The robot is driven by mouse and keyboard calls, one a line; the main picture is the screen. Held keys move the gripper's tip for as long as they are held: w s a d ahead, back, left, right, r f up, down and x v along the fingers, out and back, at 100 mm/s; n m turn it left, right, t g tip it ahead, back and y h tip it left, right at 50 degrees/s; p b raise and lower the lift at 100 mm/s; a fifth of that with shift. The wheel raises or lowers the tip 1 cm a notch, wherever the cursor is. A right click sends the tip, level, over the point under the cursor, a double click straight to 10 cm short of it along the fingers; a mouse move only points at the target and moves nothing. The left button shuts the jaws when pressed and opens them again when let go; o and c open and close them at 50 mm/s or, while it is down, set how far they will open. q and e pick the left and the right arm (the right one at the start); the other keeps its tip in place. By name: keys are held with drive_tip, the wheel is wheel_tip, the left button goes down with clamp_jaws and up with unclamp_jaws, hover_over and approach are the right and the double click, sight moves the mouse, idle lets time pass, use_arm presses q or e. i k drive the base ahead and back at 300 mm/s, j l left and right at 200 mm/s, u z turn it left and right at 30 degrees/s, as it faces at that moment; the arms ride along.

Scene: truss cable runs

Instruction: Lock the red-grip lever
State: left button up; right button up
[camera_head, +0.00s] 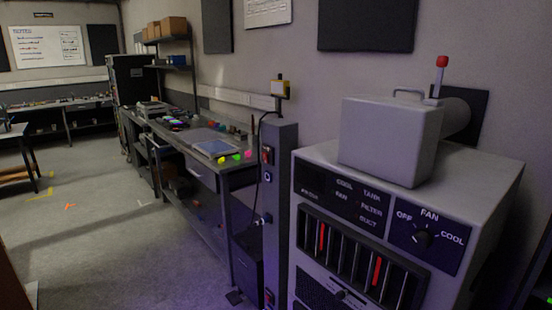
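The red-grip lever (441,62) stands upright at the upper right, its short metal shaft rising behind the right side of a grey box (390,132) on top of a grey cabinet. Its lower end is close to a round grey duct (462,115) that runs to a dark plate on the wall. The box hides part of the lever's base, so I cannot tell how it is fixed. Neither of my grippers is in view.
The cabinet (479,187) has a fan knob (422,237) and a slotted front with red strips. A grey post (279,205) with switches stands left of it. A cluttered workbench (200,150) runs along the wall. The floor at left is open.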

sight(443, 61)
drive_tip(key=i+l, duration=0.1)
drive_tip(key=l, duration=0.25)
drive_tip(key=i+l+z, duration=0.1)
drive_tip(key=l, duration=0.3)
drive_tip(key=i+l, duration=0.15)
drive_tip(key=l, duration=0.2)
drive_tip(key=i+l+z, duration=0.1)
drive_tip(key=l, duration=0.25)
